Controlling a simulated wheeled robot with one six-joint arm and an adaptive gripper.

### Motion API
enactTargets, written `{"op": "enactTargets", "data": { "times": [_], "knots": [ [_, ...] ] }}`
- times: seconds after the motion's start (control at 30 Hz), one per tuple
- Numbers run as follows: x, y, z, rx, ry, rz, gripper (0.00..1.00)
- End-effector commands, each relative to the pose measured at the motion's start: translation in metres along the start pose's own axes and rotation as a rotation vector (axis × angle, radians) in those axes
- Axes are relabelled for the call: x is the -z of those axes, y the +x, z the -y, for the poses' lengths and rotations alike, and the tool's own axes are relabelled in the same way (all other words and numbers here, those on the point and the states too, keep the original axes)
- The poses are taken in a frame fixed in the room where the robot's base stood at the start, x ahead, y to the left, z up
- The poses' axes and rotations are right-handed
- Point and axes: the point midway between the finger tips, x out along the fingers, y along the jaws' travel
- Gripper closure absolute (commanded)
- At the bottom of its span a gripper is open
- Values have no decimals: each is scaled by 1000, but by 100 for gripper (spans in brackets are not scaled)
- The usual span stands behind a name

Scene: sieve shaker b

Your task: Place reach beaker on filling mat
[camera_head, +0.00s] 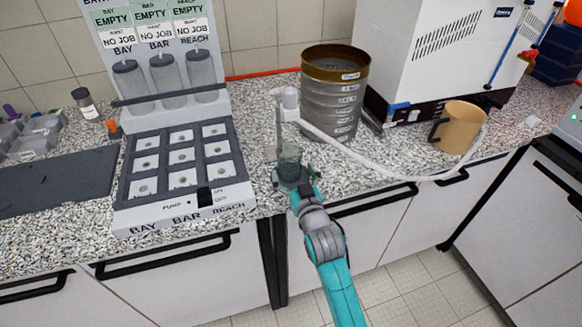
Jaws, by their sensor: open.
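A clear beaker-like vessel (289,155) stands on the speckled counter, left of the sieve stack. I cannot read any label on it. My gripper (289,175) is open, with its fingers at the near side of this vessel; whether they touch it I cannot tell. My arm comes in from the lower right of the gripper. A dark flat mat (55,185) lies on the counter at the left, the only mat-like surface I see; it carries no readable label.
A dispenser (185,165) marked BAY, BAR, REACH stands between mat and gripper, with several grid cells and three cylinders. A sieve stack (335,95), a pale hose (375,160), a tan jug (460,128) and a white machine (430,45) stand to the right.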

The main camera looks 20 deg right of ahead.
Motion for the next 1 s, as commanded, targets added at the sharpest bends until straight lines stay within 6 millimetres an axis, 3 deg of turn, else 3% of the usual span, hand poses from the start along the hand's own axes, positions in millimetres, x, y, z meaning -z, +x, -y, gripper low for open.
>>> {"op": "enactTargets", "data": {
  "times": [0.3,0.5,1.0],
  "knots": [
    [-1,-60,0,0,1,2,7],
    [0,-85,0,0,1,1,7],
    [-3,-99,0,0,0,4,7]
  ]
}}
